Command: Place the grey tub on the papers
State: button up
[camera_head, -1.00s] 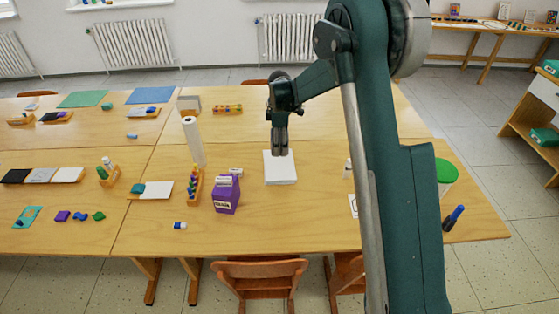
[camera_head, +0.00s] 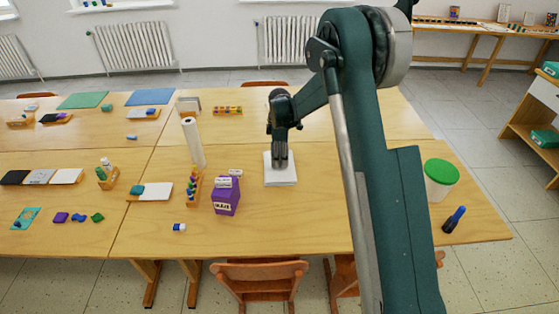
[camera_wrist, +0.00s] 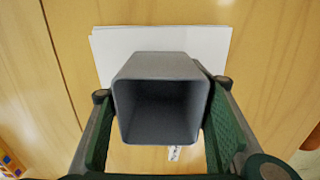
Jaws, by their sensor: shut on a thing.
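The grey tub (camera_wrist: 160,70) is a square open-topped container in the wrist view, its empty inside facing the camera. My gripper (camera_wrist: 160,115) is shut on it, with a finger against each side. In the head view my gripper (camera_head: 281,158) hangs over the stack of white papers (camera_head: 281,180), and the tub is hard to make out there. In the wrist view the papers (camera_wrist: 212,45) lie beyond and under the tub. I cannot tell whether the tub touches them.
A purple box (camera_head: 227,196) and a wooden rack of coloured pieces (camera_head: 194,187) stand left of the papers. A paper roll (camera_head: 193,142) stands behind them. A green-lidded tub (camera_head: 440,178) and a blue marker (camera_head: 454,219) are at the right. The table between is largely clear.

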jog(key=shift+f, duration=0.7)
jog(key=shift+f, duration=0.15)
jog(key=o, duration=1)
notch_tip(320, 180, up, 12)
jog(key=shift+r+p, duration=0.2)
jog(key=shift+p, duration=0.5)
jog(key=shift+r, duration=0.1)
